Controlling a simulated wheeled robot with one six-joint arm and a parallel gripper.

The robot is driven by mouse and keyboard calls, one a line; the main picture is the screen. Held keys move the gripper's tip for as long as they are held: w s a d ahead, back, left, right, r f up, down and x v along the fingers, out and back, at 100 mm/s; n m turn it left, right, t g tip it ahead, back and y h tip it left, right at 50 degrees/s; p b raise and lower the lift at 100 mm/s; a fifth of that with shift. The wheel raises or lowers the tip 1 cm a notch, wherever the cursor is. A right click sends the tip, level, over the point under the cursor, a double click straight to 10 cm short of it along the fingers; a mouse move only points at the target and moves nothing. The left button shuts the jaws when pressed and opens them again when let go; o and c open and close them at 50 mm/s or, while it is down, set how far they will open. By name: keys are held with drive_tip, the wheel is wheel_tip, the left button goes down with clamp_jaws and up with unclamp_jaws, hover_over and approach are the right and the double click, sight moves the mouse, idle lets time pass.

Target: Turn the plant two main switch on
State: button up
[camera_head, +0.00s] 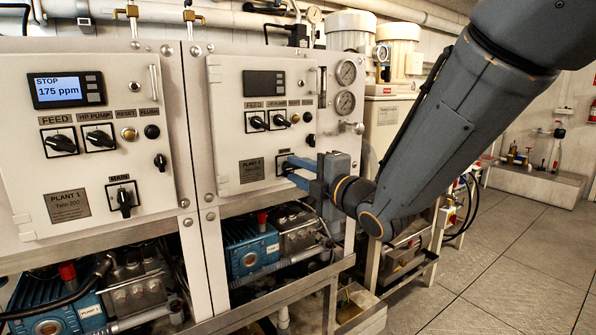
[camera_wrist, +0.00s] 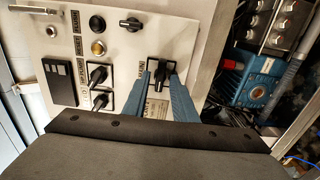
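The plant two main switch (camera_wrist: 160,70) is a black rotary knob on a dark square plate, low on the right-hand white panel (camera_head: 228,130). In the head view its plate (camera_head: 279,160) is partly hidden by my gripper. My gripper (camera_head: 286,171) reaches in from the right with its two blue fingers at the switch. In the wrist view the fingers (camera_wrist: 160,78) stand apart, one on each side of the knob. Whether they touch it is not clear. The plant two display (camera_head: 264,83) is dark. The knob's exact setting is hard to read between the fingers.
The plant one panel (camera_head: 85,130) at left has a lit display (camera_head: 57,90) reading STOP 175 ppm and its own main switch (camera_head: 124,198). Feed and HP pump knobs sit above my gripper. A metal frame rail and blue pumps (camera_head: 250,248) lie below. The floor at right is clear.

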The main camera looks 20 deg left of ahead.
clamp_jaws()
drive_tip(key=shift+m, duration=0.4)
drive_tip(key=m+b, duration=0.1)
drive_tip(key=m, duration=0.1)
drive_tip(key=shift+m, duration=0.4)
drive_tip(key=m, duration=0.4)
drive_tip(key=shift+m, duration=0.3)
drive_tip(key=m, duration=0.5)
drive_tip(key=m+p, duration=0.1)
drive_tip(key=m, duration=0.3)
drive_tip(key=shift+f+m, duration=0.1)
drive_tip(key=shift+m, duration=0.3)
